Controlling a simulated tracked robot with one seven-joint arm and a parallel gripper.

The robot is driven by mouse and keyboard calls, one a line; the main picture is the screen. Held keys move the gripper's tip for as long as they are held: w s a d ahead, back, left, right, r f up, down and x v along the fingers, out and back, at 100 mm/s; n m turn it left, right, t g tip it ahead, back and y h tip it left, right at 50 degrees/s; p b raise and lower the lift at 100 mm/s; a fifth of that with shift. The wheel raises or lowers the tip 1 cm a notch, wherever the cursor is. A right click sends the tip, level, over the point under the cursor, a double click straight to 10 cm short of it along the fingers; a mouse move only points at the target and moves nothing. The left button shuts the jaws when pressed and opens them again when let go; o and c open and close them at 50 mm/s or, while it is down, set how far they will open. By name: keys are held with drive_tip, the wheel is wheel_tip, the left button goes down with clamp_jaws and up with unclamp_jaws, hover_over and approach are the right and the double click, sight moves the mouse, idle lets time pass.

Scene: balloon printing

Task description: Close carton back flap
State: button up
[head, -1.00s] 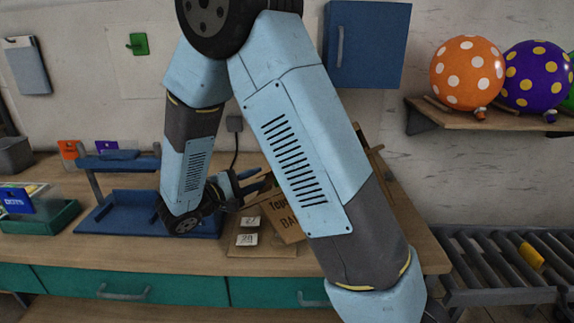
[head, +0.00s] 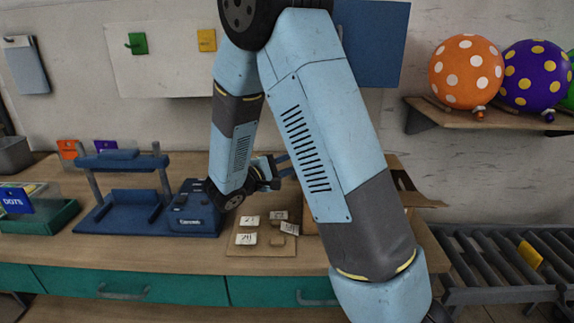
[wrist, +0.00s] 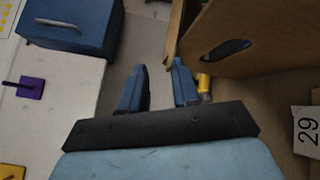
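The brown carton (head: 398,180) stands on the right of the bench in the head view, mostly hidden behind my arm. One of its flaps (head: 422,201) sticks out to the right. In the wrist view a brown carton panel (wrist: 270,35) with a dark hand slot fills the upper right. A narrow brown edge stands just beyond my fingertips; I cannot tell whether it is the back flap. My gripper (wrist: 159,70) is open and empty, with a gap between its two blue fingers. In the head view my gripper (head: 284,166) is left of the carton.
A blue press (head: 135,205) stands left of my gripper. A board (head: 262,250) with several number cards lies in front. A blue wall cabinet (head: 385,45) hangs behind. A roller conveyor (head: 500,265) is right of the bench; balloons (head: 466,75) rest on a shelf.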

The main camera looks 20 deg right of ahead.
clamp_jaws()
idle(1.3)
drive_tip(key=c, duration=0.5)
unclamp_jaws()
drive_tip(key=o, duration=0.5)
drive_tip(key=shift+a, duration=0.1)
drive_tip(key=v, duration=1.3)
drive_tip(key=shift+a, duration=0.3)
drive_tip(key=shift+s, duration=0.1)
